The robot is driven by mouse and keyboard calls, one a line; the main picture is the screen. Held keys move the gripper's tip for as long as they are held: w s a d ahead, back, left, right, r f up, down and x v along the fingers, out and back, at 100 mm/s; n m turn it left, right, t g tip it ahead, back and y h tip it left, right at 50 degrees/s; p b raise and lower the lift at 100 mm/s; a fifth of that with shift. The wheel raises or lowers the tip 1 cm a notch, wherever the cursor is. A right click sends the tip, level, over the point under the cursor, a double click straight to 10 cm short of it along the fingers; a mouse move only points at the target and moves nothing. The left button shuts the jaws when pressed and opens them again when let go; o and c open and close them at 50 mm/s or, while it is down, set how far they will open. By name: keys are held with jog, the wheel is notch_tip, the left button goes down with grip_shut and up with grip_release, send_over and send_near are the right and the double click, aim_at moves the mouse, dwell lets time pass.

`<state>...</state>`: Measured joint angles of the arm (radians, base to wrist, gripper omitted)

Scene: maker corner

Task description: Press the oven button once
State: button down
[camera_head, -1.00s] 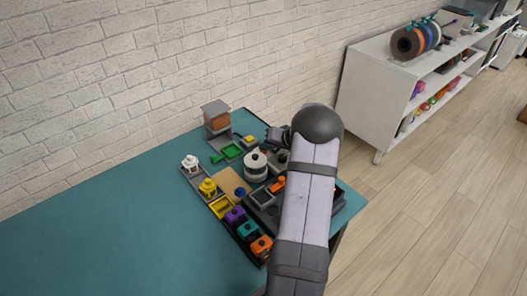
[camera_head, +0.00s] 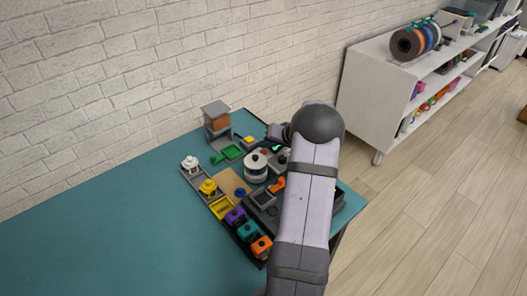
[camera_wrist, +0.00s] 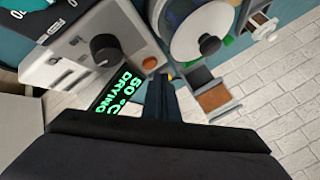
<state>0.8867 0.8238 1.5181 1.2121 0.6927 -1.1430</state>
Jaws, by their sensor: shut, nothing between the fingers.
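In the head view my arm hides most of the gripper.
A white spool-like round container (camera_head: 256,167) stands near my wrist. A grey box with a black knob (camera_wrist: 104,49) and an orange square (camera_wrist: 150,62) is close by. Coloured blocks (camera_head: 248,231) line the front. The left of the teal table (camera_head: 110,225) is clear.

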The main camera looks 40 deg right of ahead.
jog(key=shift+r, duration=0.1)
notch_tip(320, 180, up, 5)
jog(key=shift+f+p, duration=0.1)
jog(key=shift+p, duration=0.95)
jog(key=s+a+r+n+g+y+p, duration=0.1)
jog(key=s+a+r+n+g, duration=0.2)
jog(key=a, duration=1.1)
jog(key=s+a+r+n+g+y+p, duration=0.1)
jog(key=s+a+g+p, duration=0.3)
jog(key=a, duration=0.9)
jog(key=s+a+n+g+h, duration=0.1)
jog(key=s+a, duration=0.3)
jog(key=s, duration=0.5)
jog(key=s+a+n+g+h, duration=0.1)
jog(key=s+a, duration=0.3)
jog(key=s, duration=0.6)
jog(key=shift+s+a+n+h+b, duration=0.3)
jog(key=shift+a+n+h+b, duration=0.15)
jog(key=shift+n, duration=0.45)
